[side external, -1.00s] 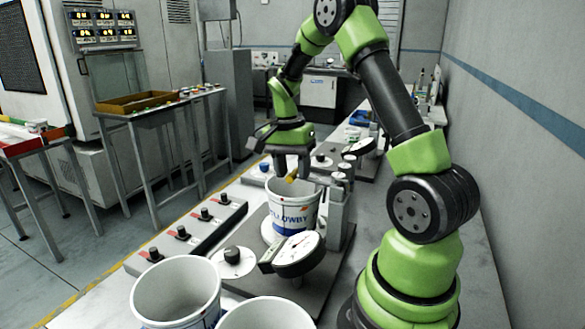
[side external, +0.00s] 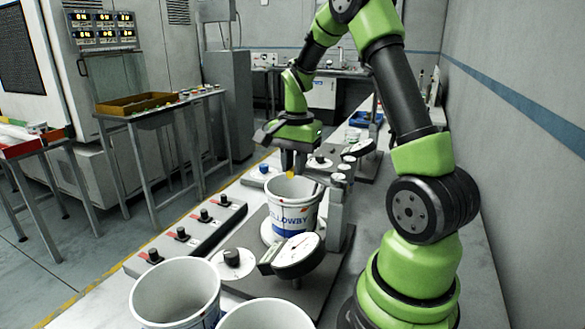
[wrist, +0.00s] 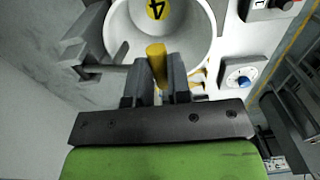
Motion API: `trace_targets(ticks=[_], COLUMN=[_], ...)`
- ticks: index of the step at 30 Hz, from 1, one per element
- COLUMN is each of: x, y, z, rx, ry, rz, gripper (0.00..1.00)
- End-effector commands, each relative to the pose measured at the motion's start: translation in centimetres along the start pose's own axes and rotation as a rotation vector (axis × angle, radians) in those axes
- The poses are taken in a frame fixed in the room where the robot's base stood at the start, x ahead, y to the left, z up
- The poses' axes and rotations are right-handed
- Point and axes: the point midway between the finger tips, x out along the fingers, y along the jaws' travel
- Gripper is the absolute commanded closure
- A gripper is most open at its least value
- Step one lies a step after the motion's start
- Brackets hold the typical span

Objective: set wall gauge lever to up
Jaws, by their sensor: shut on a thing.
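My gripper (side external: 290,166) is shut on a yellow cylinder (wrist: 157,62), at the mouth of a white bucket (side external: 292,212) with blue lettering. I cannot identify a wall gauge lever in either view.
A grey panel (side external: 190,234) with several black knobs and red marks runs along the left. Two more white buckets (side external: 176,292) stand in front. Grey posts (side external: 335,208) rise right of the middle bucket. A blue knob (side external: 263,168) lies beyond it. The wall is right.

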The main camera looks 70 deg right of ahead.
Motion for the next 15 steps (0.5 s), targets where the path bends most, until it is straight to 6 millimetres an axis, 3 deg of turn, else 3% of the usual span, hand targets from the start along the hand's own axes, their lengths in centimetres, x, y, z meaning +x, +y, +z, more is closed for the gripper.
trace_targets(ticks=[8,15], x=[-2.4,-4.1], y=[1.4,2.9], z=[-0.1,-0.1], rx=[0.009,0.002], ry=[0.005,0.003], rz=[-0.247,-0.250], gripper=[1.00,1.00])
